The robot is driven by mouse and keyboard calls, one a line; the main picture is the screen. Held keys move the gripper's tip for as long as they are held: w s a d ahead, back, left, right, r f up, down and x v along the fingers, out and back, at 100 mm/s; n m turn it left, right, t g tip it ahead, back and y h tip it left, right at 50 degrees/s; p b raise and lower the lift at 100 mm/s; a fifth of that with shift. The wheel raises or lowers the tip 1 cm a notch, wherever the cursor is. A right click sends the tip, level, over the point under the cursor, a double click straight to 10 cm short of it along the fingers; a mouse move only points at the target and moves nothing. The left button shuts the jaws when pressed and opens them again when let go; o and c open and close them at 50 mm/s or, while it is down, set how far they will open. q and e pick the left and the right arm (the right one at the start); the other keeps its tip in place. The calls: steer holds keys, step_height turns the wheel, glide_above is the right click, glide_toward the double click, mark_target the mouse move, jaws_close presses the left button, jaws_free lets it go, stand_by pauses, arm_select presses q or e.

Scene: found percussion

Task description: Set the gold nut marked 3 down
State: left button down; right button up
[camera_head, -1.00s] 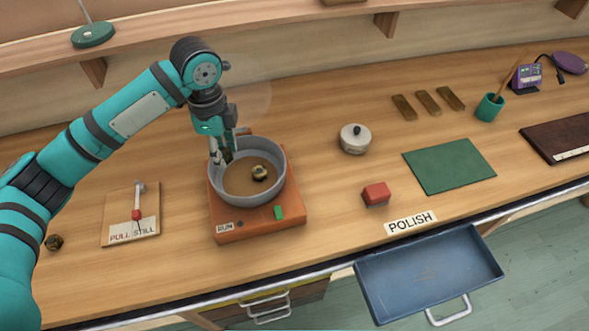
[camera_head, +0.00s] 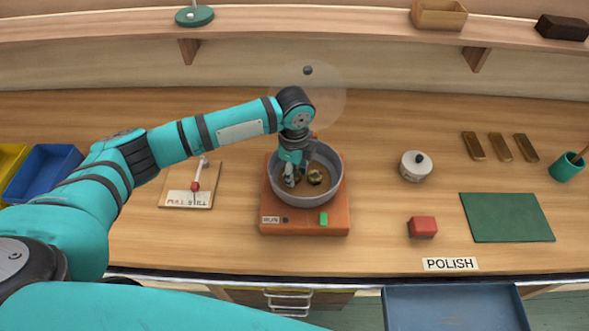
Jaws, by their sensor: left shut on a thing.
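My left gripper (camera_head: 291,179) reaches down into the grey round pan (camera_head: 333,190), near its left inner wall. It is shut on a small dark-gold piece, apparently a nut, mostly hidden by the fingers. A second gold nut (camera_head: 315,177) lies on the brown pan floor just right of the fingertips. I cannot read a number on either nut. Whether the held piece touches the pan floor I cannot tell. The pan sits on an orange base (camera_head: 304,221) with a RUN label and a green button (camera_head: 324,218). My right gripper is not in view.
A clear domed cover (camera_head: 328,97) stands behind the pan. Left is a board with a red-knobbed lever (camera_head: 195,186).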

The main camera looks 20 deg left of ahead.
mark_target(295, 174)
arm_select(q)
steer(key=shift+f, duration=0.15)
steer(key=c, duration=1)
jaws_free()
steer(key=shift+o, duration=0.5)
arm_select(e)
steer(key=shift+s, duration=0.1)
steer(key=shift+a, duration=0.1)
arm_select(q)
steer(key=shift+r, duration=0.45)
step_height(295, 174, up, 12)
steer(key=b, duration=0.3)
steer(key=shift+f, duration=0.25)
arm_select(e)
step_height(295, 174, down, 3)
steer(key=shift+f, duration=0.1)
